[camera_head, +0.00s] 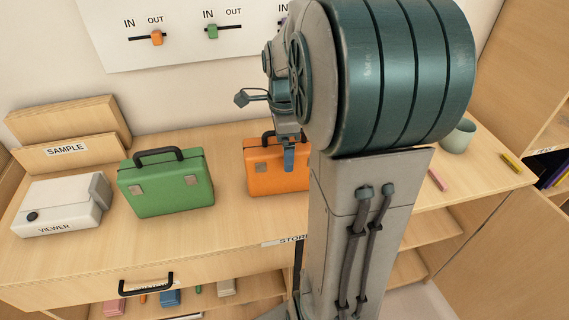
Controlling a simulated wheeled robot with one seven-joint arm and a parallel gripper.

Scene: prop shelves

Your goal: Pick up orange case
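The orange case (262,178) stands upright on the wooden counter, with a dark handle on top. My arm hides its right part. My gripper (288,157) hangs at the upper right of the case, and a blue-grey finger overlaps the case's front in the picture. I cannot tell whether it touches the case or the handle, or how far apart the fingers are. The case rests on the counter.
A green case (168,190) stands left of the orange one. A white viewer box (60,210) and a wooden sample block (70,120) are farther left. A cup (460,138) and small blocks lie right. Shelves with small items are below.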

